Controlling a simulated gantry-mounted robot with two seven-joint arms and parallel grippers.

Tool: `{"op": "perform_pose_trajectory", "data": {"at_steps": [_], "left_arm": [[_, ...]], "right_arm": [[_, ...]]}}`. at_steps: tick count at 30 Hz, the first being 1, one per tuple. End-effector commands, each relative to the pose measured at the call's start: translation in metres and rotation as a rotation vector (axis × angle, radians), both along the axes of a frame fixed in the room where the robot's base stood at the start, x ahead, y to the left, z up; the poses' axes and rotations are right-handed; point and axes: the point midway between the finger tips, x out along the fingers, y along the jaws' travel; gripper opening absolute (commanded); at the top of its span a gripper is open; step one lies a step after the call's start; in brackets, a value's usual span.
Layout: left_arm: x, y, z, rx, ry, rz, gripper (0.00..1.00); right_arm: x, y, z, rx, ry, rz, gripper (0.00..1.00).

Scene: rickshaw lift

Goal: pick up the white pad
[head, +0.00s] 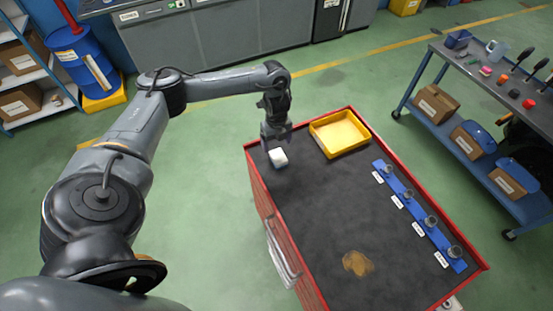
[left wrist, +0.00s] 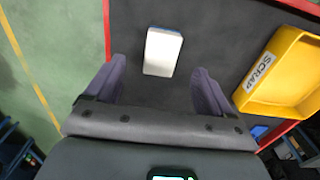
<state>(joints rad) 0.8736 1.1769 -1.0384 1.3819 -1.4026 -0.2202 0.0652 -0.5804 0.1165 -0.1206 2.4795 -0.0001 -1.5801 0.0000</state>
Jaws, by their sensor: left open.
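The white pad (head: 278,157) lies on the dark top of the red cart (head: 330,205), near its far left corner. In the left wrist view the pad (left wrist: 162,52) is a white block with a bluish edge. It lies ahead of the fingertips, between their lines. My left gripper (head: 276,142) is above the cart top, close to the pad. In the left wrist view its two fingers (left wrist: 158,78) are spread apart with nothing between them. I cannot tell whether a finger touches the pad. My right gripper is in neither view.
A yellow tray (head: 340,134) marked SCRAP is right of the pad. A blue rail (head: 418,214) with several round holders runs along the cart's right side. A brown stain (head: 357,263) is near the front. The middle of the cart top is clear.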

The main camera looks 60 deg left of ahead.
Motion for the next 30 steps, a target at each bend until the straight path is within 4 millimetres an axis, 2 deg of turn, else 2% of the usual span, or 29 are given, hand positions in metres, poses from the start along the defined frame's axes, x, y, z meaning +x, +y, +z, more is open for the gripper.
{"op": "perform_pose_trajectory", "data": {"at_steps": [4,14,21,30], "left_arm": [[0.0,-0.001,-0.019,0.0,0.0,0.0,0.83],[0.001,-0.001,-0.04,0.0,0.001,-0.002,0.83],[0.003,-0.001,-0.071,0.0,-0.001,-0.001,0.83],[0.003,0.0,-0.081,0.001,-0.003,-0.003,0.83]], "right_arm": [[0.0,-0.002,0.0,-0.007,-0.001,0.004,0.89],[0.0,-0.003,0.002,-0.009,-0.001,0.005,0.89],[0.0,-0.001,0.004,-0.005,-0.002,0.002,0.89],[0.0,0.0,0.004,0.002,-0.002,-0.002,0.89]]}}
